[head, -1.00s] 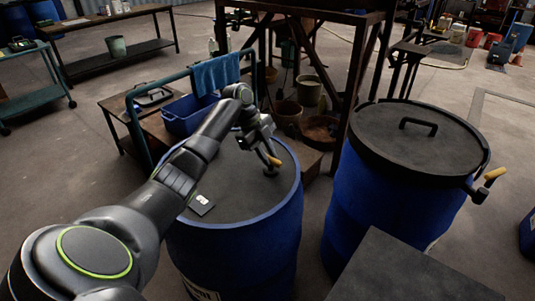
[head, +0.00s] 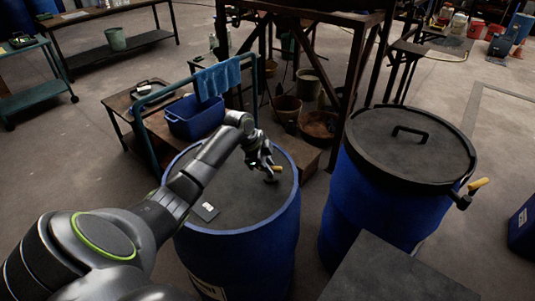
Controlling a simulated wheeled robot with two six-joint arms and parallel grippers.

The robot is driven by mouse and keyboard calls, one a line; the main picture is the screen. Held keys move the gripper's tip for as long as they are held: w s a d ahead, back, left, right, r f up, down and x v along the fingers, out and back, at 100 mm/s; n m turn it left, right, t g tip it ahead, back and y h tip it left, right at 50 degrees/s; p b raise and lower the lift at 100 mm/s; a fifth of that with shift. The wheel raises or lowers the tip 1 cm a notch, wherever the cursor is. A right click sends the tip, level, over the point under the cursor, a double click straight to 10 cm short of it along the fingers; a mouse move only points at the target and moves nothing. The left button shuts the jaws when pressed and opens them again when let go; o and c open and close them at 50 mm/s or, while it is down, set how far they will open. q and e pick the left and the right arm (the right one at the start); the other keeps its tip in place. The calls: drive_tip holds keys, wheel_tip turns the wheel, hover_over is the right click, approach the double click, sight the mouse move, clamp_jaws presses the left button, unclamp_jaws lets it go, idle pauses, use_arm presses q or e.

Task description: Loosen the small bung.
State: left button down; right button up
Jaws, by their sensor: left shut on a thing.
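The near blue drum (head: 262,245) stands upright with a flat dark top. My right gripper is not in view.
A second blue drum (head: 375,205) with a black lid stands to the right. A cart with a blue bin (head: 195,120) and blue cloth (head: 218,78) stands behind. A dark flat surface (head: 375,270) fills the lower right.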

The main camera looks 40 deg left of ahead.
use_arm(q)
drive_tip(key=n+y+p, duration=0.1)
drive_tip(key=n+p, duration=0.1)
drive_tip(key=p, duration=0.1)
drive_tip(key=n+y+p, duration=0.1)
drive_tip(key=n+p, duration=0.2)
drive_tip(key=d+n+t+y+p, duration=0.1)
drive_tip(key=n+p, duration=0.2)
drive_tip(key=p, duration=0.1)
drive_tip(key=shift+s+r, duration=0.1)
drive_tip(key=shift+r, duration=0.2)
drive_tip(key=shift+f+n+y+p, duration=0.2)
drive_tip(key=shift+n+y+p, duration=0.7)
drive_tip(key=shift+n+p, duration=0.6)
drive_tip(key=shift+n, duration=0.3)
drive_tip(key=c, duration=1.3)
unclamp_jaws()
drive_tip(key=b+v, duration=0.1)
drive_tip(key=v, duration=1.6)
drive_tip(key=shift+r, duration=0.25)
drive_tip(key=shift+d, duration=0.1)
